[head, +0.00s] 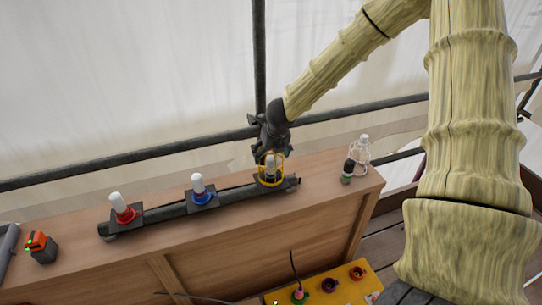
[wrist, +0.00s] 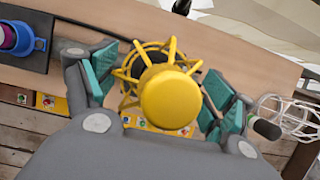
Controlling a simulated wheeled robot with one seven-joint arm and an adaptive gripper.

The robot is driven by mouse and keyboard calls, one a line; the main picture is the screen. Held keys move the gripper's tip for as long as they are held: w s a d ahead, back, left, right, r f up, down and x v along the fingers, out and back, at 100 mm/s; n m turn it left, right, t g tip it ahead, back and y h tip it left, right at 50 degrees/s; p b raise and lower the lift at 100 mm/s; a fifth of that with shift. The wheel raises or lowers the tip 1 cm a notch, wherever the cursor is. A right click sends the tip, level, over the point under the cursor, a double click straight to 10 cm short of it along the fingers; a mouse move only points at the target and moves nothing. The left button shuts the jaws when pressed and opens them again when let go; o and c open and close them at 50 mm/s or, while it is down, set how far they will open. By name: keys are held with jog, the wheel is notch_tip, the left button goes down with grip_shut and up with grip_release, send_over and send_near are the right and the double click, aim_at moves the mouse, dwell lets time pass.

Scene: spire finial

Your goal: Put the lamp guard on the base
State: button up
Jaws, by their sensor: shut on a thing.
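The yellow lamp guard (head: 260,165) is a round wire cage; in the wrist view its solid yellow cap (wrist: 170,100) faces the camera. My gripper (head: 272,147) is shut on it, with teal finger pads on either side in the wrist view. In the head view the cage is around a pale lamp at the right end of a dark bar.
Lamps on red (head: 125,215) and blue (head: 203,197) bases stand left along the bar (head: 165,222). Scaffold tubes run behind. A yellow panel (head: 320,292) is below in front.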

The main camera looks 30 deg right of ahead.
jog(key=shift+d+f, duration=0.1)
jog(key=shift+f, duration=0.55)
jog(key=shift+f, duration=0.2)
jog(key=o, duration=0.9)
jog(key=shift+r, duration=0.15)
jog(key=shift+r, duration=0.15)
jog(key=shift+b+v, duration=0.45)
jog(key=shift+v, duration=5.45)
jog(key=shift+s, duration=0.15)
